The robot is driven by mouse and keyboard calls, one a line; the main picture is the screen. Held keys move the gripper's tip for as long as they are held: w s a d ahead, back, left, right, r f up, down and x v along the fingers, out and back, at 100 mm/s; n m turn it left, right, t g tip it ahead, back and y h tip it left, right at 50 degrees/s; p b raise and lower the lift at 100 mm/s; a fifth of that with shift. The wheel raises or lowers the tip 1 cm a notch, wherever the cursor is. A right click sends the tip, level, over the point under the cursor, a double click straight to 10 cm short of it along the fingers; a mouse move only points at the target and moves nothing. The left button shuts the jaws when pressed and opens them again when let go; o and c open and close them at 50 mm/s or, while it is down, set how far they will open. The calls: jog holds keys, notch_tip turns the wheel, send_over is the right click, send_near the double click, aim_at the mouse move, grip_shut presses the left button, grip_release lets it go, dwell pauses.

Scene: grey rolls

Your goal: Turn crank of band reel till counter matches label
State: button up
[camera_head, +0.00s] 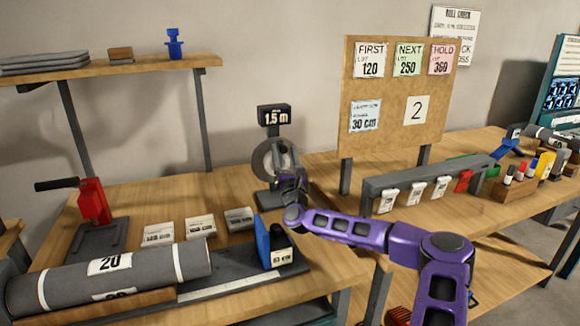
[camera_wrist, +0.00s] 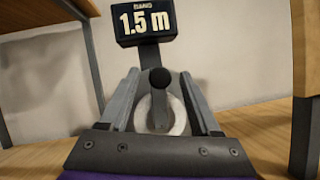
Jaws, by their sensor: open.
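The band reel (camera_head: 262,160) stands on the table with its counter (camera_head: 274,116) on top reading 1.5 m; the counter also shows in the wrist view (camera_wrist: 146,22). My gripper (camera_head: 288,176) is in front of the reel and hides part of it. In the wrist view its fingers are apart, with the crank's dark knob (camera_wrist: 159,80) between them; I cannot tell whether they touch it. The pale ring of the reel (camera_wrist: 178,122) shows behind. A board carries a blue label (camera_head: 365,117) reading 30 cm; which label the counter belongs to is not clear.
A grey roll (camera_head: 130,275) marked 20 lies at front left, near a blue upright plate (camera_head: 262,240). Several white cards (camera_head: 200,226) lie on the table. A red clamp with a black handle (camera_head: 94,202) stands left. The notice board (camera_head: 385,150) stands behind a grey rail (camera_head: 425,175).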

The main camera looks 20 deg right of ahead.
jog(key=s+a, duration=0.2)
jog(key=s, duration=1)
jog(key=shift+s+f, duration=0.2)
jog(key=shift+s, duration=0.2)
